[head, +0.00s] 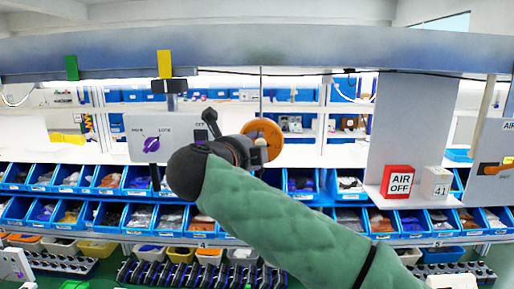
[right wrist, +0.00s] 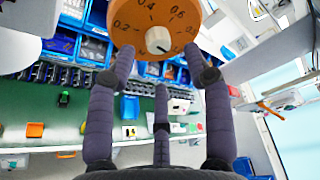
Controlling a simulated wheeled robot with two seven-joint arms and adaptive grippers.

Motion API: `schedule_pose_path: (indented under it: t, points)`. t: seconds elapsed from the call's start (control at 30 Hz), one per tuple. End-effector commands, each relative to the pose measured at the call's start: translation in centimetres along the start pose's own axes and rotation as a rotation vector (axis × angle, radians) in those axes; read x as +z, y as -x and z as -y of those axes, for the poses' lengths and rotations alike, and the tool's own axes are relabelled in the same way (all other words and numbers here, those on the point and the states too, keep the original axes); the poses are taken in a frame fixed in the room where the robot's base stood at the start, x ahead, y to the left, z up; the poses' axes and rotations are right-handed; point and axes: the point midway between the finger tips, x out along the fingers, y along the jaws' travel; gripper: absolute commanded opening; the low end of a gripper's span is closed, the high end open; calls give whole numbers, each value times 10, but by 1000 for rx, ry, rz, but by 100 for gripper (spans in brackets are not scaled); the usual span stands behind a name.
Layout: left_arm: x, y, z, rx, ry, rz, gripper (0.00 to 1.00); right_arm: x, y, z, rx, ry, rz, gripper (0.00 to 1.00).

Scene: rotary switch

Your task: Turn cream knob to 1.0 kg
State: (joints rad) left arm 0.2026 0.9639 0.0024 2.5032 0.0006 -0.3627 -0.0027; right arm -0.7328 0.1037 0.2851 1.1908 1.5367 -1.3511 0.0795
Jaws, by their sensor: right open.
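The cream knob (right wrist: 158,40) sits at the middle of a round orange dial (right wrist: 138,22) in the right wrist view. Dark numbers such as 0.2, 0.4 and 0.6 are printed on the dial; its upper part is cut off. I cannot read the knob's setting. My right gripper (right wrist: 160,72) is open, its dark fingers spread and pointing toward the dial, with the knob beyond and between the tips. In the head view the orange dial (head: 263,138) shows just right of my right gripper (head: 250,148); the knob is hidden there. My left gripper is not in view.
A grey panel with a purple knob (head: 152,144) stands left of my right gripper. A red AIR OFF sign (head: 398,182) and a white 41 block (head: 436,183) are at the right. Rows of blue bins (head: 105,180) fill the shelves behind. A grey beam (head: 330,48) crosses above.

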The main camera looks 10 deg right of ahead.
Motion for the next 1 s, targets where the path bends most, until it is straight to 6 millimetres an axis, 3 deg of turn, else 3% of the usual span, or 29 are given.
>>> schedule_pose_path:
  t: [0.2,0.43,0.87,1.0]
  points:
    - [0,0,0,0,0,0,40,0,45,1,0,-1,4,52]
    - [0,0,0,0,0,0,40,0,72,1,-1,-2,2,52]
    - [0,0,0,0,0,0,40,-1,78,0,-2,-1,-1,52]
    - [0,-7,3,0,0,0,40,3,65,-19,-29,50,3,52]
